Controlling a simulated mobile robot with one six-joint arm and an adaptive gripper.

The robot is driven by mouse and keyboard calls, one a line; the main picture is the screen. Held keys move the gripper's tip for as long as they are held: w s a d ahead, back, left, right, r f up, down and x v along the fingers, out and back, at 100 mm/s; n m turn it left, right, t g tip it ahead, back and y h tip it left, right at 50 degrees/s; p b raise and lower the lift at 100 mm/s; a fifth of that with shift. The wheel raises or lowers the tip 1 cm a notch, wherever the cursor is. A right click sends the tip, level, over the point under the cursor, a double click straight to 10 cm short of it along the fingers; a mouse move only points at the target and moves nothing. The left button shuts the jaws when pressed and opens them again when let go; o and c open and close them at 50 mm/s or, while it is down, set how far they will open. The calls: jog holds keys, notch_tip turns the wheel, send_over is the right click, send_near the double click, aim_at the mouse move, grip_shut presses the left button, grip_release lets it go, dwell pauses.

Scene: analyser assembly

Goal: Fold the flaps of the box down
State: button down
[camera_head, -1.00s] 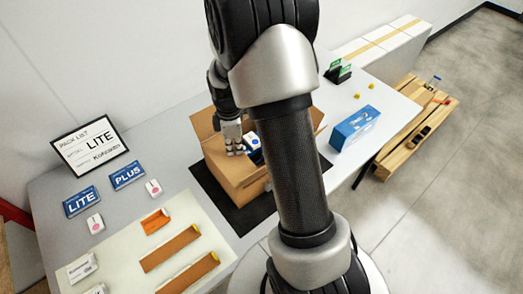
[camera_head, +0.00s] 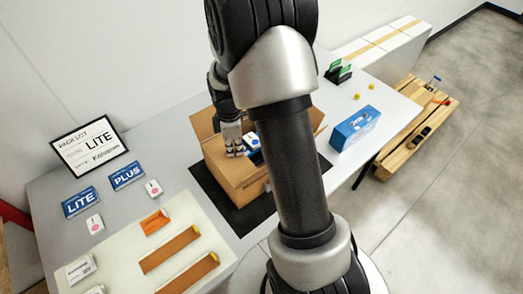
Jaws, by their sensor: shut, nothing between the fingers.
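The brown cardboard box (camera_head: 236,183) stands on a black mat (camera_head: 252,217) in the middle of the table. Its left flap (camera_head: 203,124) stands up, and part of another flap (camera_head: 317,118) shows to the right of my arm. A blue and white item (camera_head: 253,141) is inside the box opening. My gripper (camera_head: 234,152) points down at the box opening, just left of that item, and is shut and empty. My arm hides the right part of the box, so the flaps there are only partly visible.
A blue carton (camera_head: 355,127) stands to the right of the mat. A cream tray (camera_head: 185,225) with orange-brown parts lies front left. LITE (camera_head: 80,202) and PLUS (camera_head: 127,176) cards and a framed pack list (camera_head: 89,146) are at the left. A wooden pallet (camera_head: 410,140) stands beyond the table.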

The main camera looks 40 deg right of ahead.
jog(key=shift+r, duration=0.1)
notch_tip(320, 180, up, 7)
jog(key=p, duration=0.5)
jog(key=shift+r+p, duration=0.2)
jog(key=shift+p, duration=0.15)
